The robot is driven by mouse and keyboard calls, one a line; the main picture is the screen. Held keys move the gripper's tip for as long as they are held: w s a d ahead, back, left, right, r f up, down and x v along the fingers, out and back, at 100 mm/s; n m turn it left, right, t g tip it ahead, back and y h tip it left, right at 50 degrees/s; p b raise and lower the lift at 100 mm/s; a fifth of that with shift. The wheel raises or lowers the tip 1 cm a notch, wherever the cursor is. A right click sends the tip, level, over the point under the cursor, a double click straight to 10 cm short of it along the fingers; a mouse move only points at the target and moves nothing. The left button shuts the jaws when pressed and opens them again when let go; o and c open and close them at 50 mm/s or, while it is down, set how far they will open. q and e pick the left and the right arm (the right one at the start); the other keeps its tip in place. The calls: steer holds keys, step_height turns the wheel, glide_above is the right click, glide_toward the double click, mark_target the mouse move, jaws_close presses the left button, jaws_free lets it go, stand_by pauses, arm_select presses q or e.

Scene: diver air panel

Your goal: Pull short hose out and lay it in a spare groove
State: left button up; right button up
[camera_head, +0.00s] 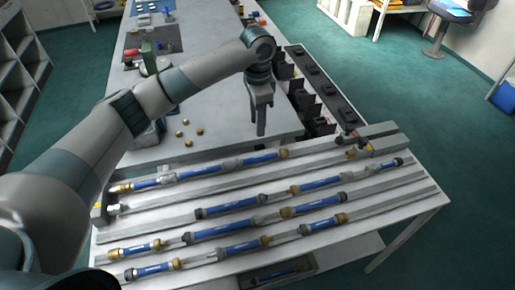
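Several blue hoses with brass or dark end fittings lie in long parallel grooves on the grey panel (420,208). Shorter pieces include a brass-ended hose (135,249) at the left, another hose (245,247) near the front middle and a hose (322,224) to its right. I cannot tell which one the task means. Bare groove stretches (385,193) show toward the right. My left gripper (261,132) points down above the panel's back edge, apart from the hoses, with nothing visible in it. Its fingers look edge-on, so their opening is unclear. My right gripper is out of view.
A grey bench (220,115) with small brass pieces (187,134) adjoins the panel behind. A row of black parts (318,78) stands behind right. A grey block (376,133) sits at the panel's back right corner. A shallow tray (309,264) is below the front edge.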

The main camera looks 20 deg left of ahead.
mark_target(258, 157)
arm_select(q)
step_height(258, 157, down, 16)
steer(key=p, duration=0.3)
steer(key=shift+r, duration=0.25)
jaws_close()
